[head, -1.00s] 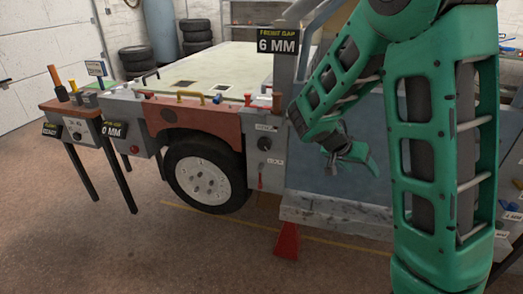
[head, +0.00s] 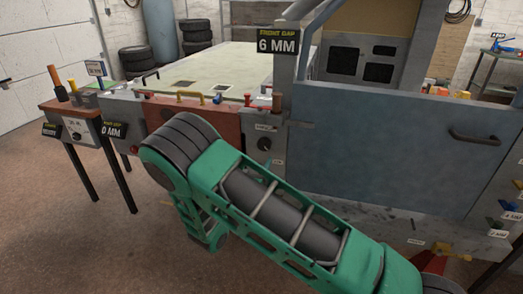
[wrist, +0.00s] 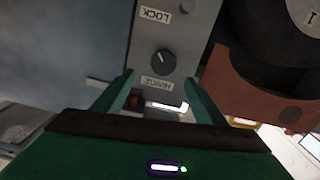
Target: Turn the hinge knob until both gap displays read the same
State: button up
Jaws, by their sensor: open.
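The hinge knob is a dark round knob on a grey panel; it shows in the head view (head: 264,144) and upside down in the wrist view (wrist: 164,62), beside its HINGE label. A white pointer mark is on it. My gripper (wrist: 158,80) is open and empty, its fingertips spread to either side of the panel below the knob in the picture, with no contact visible. The front gap display (head: 277,41) reads 6 MM.
A LOCK label (wrist: 157,15) lies on the same panel. A blue-grey door (head: 400,140) with a handle stands right of it. A red-brown panel (head: 215,121) is to the left. A small table (head: 75,112) with a dial box stands at far left.

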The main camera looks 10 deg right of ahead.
aim_at(263, 145)
jog(key=x, duration=1)
jog(key=shift+w+a, duration=0.25)
jog(key=shift+w, duration=0.15)
jog(key=shift+c, duration=0.6)
jog(key=c, duration=0.9)
